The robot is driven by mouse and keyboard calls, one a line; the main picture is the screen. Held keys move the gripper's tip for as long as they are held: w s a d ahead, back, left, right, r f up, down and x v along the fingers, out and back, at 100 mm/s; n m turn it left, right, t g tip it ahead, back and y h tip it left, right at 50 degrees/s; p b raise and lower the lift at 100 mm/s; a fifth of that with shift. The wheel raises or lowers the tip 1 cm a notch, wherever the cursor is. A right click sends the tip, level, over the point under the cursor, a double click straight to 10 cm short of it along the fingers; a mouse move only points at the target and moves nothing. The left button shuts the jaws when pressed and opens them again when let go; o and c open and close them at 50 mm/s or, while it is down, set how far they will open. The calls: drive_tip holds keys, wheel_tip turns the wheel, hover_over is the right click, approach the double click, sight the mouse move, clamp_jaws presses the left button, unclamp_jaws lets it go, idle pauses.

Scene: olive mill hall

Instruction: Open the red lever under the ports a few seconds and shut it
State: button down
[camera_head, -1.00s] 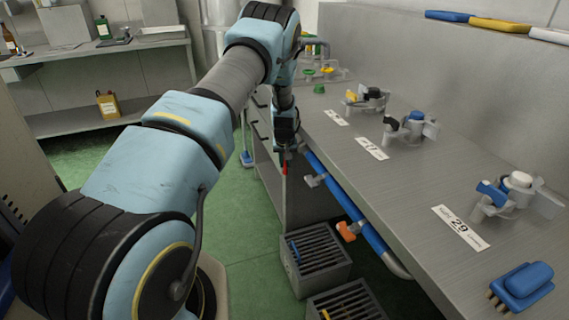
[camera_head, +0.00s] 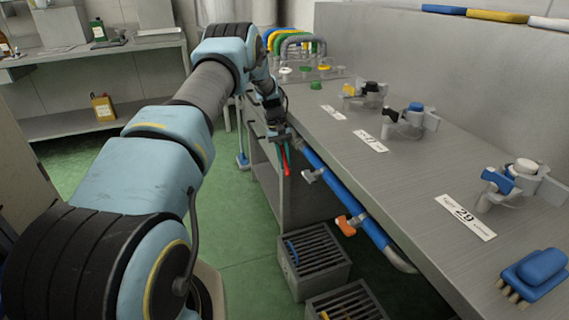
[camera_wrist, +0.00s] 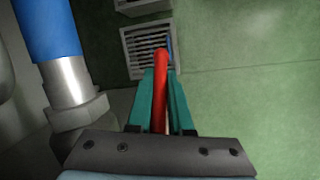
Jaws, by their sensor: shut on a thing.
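The lever's root is hidden by the gripper body. The blue pipe and its metal fitting (camera_wrist: 70,85) are at left.
A grey-handled valve (camera_head: 313,175) and an orange-handled valve (camera_head: 347,225) sit farther along the pipe. Two slatted crates stand on the floor, one here (camera_head: 318,262). Ports with labels, several hoses and a blue brush (camera_head: 535,270) are on the bench (camera_head: 420,190). Green floor is open at left.

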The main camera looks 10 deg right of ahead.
idle(0.3)
drive_tip(key=c, duration=0.8)
unclamp_jaws()
